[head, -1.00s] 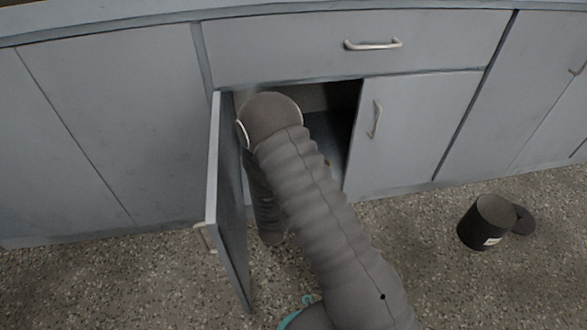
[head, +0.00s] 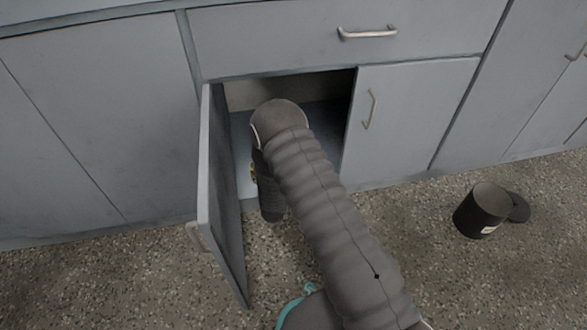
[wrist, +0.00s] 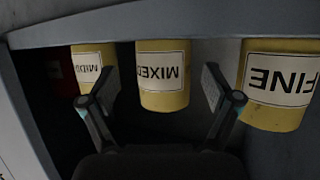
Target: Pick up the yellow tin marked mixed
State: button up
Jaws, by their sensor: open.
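The yellow tin marked MIXED (wrist: 164,76) is in the middle of the wrist view, its label upside down in the picture. My gripper (wrist: 157,88) is open, with one finger to the left and one to the right of this tin in the picture. The tin appears beyond the fingertips; I cannot tell whether it is partly between them. No contact shows. In the head view my arm reaches into the open cupboard (head: 329,115), and it hides the gripper and the tin.
A yellow tin marked FINE (wrist: 281,82) is to the right and another yellow tin (wrist: 90,66) to the left, close to the fingers. A dark red thing (wrist: 60,68) is farther left. The cupboard door (head: 222,200) stands open. A black pot (head: 481,211) is on the floor.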

jog(key=shift+a+b+x, duration=0.15)
jog(key=shift+x, duration=1)
jog(key=shift+a+b+x, duration=0.1)
jog(key=shift+b+x, duration=0.05)
jog(key=shift+x, duration=1.05)
jog(key=shift+r, duration=0.1)
jog(key=c, duration=1.3)
